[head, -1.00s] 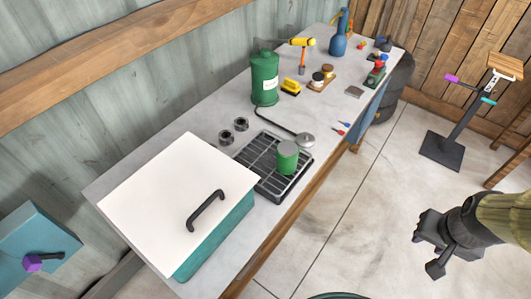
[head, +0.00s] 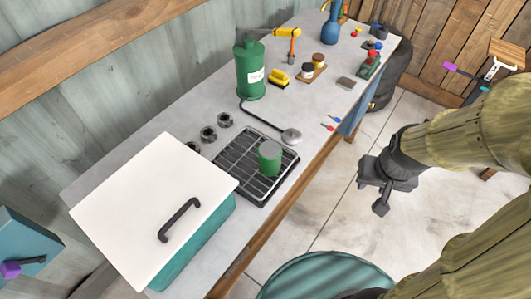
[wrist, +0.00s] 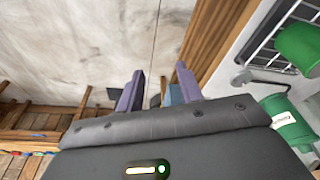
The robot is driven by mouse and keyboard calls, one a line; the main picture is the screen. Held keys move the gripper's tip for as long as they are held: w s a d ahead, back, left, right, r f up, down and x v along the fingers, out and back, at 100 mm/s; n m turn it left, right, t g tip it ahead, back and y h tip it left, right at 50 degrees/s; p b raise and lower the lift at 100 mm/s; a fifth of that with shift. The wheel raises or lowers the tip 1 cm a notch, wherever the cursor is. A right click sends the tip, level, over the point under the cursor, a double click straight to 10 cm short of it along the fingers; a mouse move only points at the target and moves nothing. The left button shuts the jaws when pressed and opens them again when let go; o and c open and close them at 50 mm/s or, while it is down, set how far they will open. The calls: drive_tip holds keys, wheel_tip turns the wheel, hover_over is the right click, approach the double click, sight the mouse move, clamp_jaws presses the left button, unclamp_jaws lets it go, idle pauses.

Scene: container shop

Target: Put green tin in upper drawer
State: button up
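The green tin (head: 270,158) stands upright on a black wire rack (head: 244,183) on the workbench, near its front edge. It also shows at the upper right of the wrist view (wrist: 299,47). My gripper (head: 374,196) hangs over the floor, to the right of the bench and apart from the tin. In the wrist view its two purple fingers (wrist: 160,90) stand apart with nothing between them. I cannot identify an upper drawer; a blue panel (head: 351,118) shows partly under the bench's far part.
A teal box (head: 196,248) with a white lid and black handle stands at the bench's near end. A larger green canister (head: 250,72), a yellow block (head: 278,78) and jars stand farther back. A round teal object (head: 320,278) is at the bottom.

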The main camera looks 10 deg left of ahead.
drive_tip(key=shift+s+d, duration=0.15)
drive_tip(key=o, duration=0.4)
drive_tip(key=shift+s+r, duration=0.1)
drive_tip(key=shift+s, duration=0.05)
drive_tip(key=o, duration=0.6)
drive_tip(key=a, duration=0.1)
drive_tip(key=w+r+p, duration=0.1)
drive_tip(key=a, duration=0.1)
drive_tip(key=shift+w+a+r+p, duration=0.25)
drive_tip(key=shift+a+r+p, duration=0.05)
wheel_tip(320, 180, up, 10)
drive_tip(key=m+g+p, duration=0.3)
drive_tip(key=m+p, duration=0.1)
drive_tip(key=p, duration=0.5)
hover_over(269, 148)
drive_tip(key=shift+f, duration=0.2)
drive_tip(key=shift+f, duration=0.1)
wheel_tip(269, 148, down, 12)
drive_tip(key=shift+f+p, duration=0.1)
drive_tip(key=shift+p, duration=1.1)
